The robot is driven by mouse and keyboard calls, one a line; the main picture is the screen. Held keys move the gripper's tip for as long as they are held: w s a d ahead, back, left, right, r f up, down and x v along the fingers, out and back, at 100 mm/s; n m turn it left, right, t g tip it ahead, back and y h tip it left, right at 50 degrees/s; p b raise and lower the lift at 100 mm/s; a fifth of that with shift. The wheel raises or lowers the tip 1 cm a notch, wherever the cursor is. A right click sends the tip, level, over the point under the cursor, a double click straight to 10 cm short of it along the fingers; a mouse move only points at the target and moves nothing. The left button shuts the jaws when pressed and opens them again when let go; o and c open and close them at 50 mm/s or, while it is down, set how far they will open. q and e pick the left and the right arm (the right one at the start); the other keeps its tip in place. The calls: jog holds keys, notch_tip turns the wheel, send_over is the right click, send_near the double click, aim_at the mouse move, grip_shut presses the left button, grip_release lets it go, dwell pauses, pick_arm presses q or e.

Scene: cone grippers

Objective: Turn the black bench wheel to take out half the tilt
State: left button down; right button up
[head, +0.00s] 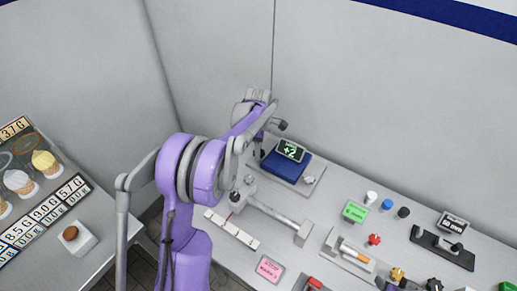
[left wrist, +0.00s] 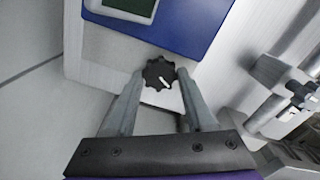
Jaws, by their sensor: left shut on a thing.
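The black bench wheel (left wrist: 159,74) is a small lobed knob with a white mark, in the left wrist view. It sits at the edge of a light plate beside a blue block (head: 287,166). The block carries a display (head: 291,150) that seems to read +2; its screen is cut off in the left wrist view. My left gripper (left wrist: 160,80) is shut on the wheel, one finger on each side. In the head view, the left gripper (head: 259,149) reaches down at the plate's left side, and the wheel is mostly hidden there. My right gripper is not in view.
A grey bar fixture (head: 270,213) stands in front of the block. To the right are a green tag (head: 355,211), several coloured knobs and a black slide device (head: 442,246). A side table with cones (head: 45,163) stands at left. The grey wall is close behind.

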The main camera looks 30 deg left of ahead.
pick_arm(q)
jog(key=m+b, duration=0.1)
jog(key=m, duration=0.3)
jog(key=shift+f, duration=0.1)
jog(key=m+b, duration=0.1)
jog(key=m, duration=0.4)
jog(key=shift+m+b, duration=0.35)
jog(key=shift+m, duration=0.05)
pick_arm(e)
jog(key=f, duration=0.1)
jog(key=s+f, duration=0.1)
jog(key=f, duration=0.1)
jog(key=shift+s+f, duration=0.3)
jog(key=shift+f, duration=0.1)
pick_arm(q)
jog(key=shift+w, duration=0.1)
jog(key=shift+c, duration=1.3)
grip_release()
notch_tip(320, 180, up, 11)
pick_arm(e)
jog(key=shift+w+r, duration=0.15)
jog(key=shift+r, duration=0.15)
